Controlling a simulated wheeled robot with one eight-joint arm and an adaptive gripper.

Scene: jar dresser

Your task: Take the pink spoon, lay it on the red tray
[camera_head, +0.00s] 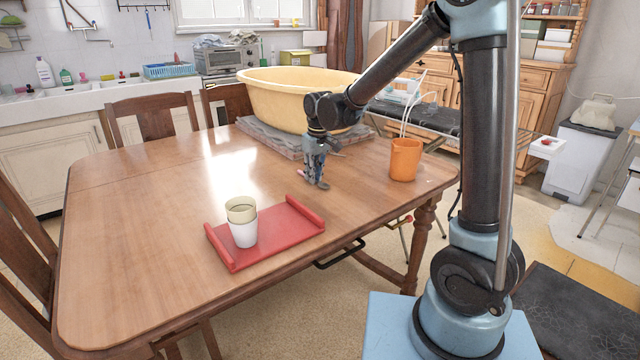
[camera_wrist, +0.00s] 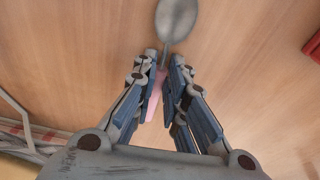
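The pink spoon has a grey bowl and a pink handle (camera_wrist: 153,101). In the wrist view it lies over the wooden surface, its bowl beyond my fingertips. My gripper (camera_wrist: 164,60) has its two fingers close on either side of the handle; whether both press on it I cannot tell. In the head view my gripper (camera_head: 318,184) points down at the table, with a bit of the pink spoon (camera_head: 300,172) showing left of the fingertips. The red tray (camera_head: 287,232) lies flat at the table's near edge, left of and nearer than my gripper.
A white cup (camera_head: 243,234) with a beige upper part stands on the tray's left side. An orange cup (camera_head: 404,160) stands right of my gripper. A big yellow tub (camera_head: 290,100) rests on a grey cloth (camera_head: 270,138) behind. The table (camera_head: 130,240) left of the tray is clear.

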